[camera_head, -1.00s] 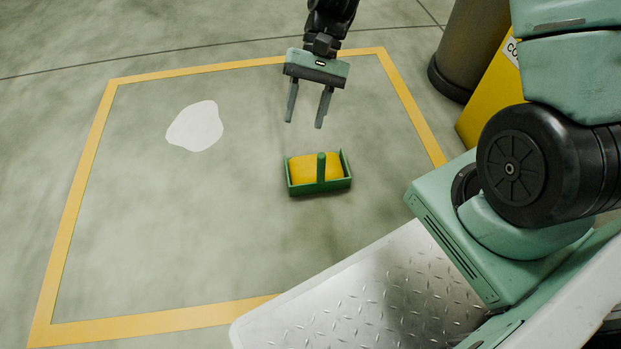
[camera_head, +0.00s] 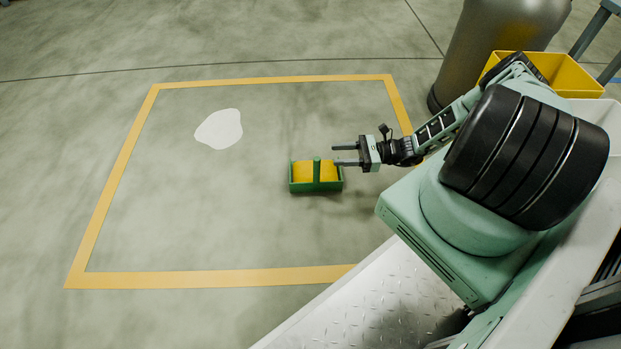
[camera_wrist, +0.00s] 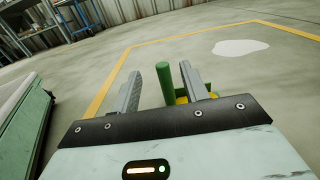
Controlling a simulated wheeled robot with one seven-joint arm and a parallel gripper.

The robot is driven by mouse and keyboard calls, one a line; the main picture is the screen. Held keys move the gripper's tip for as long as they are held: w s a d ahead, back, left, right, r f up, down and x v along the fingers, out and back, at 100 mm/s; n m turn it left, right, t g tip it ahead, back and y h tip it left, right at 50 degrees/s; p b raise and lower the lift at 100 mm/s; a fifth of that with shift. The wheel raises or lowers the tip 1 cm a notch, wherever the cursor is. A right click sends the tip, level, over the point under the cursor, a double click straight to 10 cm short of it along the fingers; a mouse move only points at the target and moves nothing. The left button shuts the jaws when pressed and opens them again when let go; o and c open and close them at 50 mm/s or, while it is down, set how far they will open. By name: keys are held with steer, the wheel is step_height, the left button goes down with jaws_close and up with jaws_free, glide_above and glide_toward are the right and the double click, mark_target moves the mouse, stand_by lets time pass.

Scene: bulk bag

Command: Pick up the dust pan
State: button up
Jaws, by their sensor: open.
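The dust pan (camera_head: 330,186) is a small green open tray with an upright green post as its handle and yellow material inside. It sits on the floor within the yellow outline in the head view. My gripper (camera_head: 345,155) is open and empty, level and pointing left, at the pan's upper right in the head view. In the wrist view my gripper (camera_wrist: 161,85) shows two grey fingers apart. The green post (camera_wrist: 165,84) shows between and beyond the fingers. The pan's body is partly hidden behind the right finger and palm.
A white patch (camera_head: 219,129) lies on the floor within the yellow outline (camera_head: 200,278). A grey drum (camera_head: 500,45) and a yellow bin (camera_head: 570,76) stand at the upper right. Shelving (camera_wrist: 40,25) stands far back.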

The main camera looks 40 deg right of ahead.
steer(key=b, duration=0.5)
glide_toward(317, 172)
steer(key=shift+w+a+f, duration=0.35)
steer(key=shift+w+f, duration=0.15)
steer(key=shift+w, duration=0.1)
steer(key=shift+w+a+f, duration=0.35)
steer(key=shift+w+f, duration=0.2)
steer(key=b+x, duration=0.2)
steer(key=x, duration=0.5)
steer(key=shift+b, duration=0.4)
steer(key=shift+w+a+r, duration=0.15)
steer(key=shift+w+a, duration=0.05)
steer(key=shift+w, duration=0.05)
steer(key=shift+c, duration=0.4)
jaws_close()
steer(key=shift+r, duration=0.1)
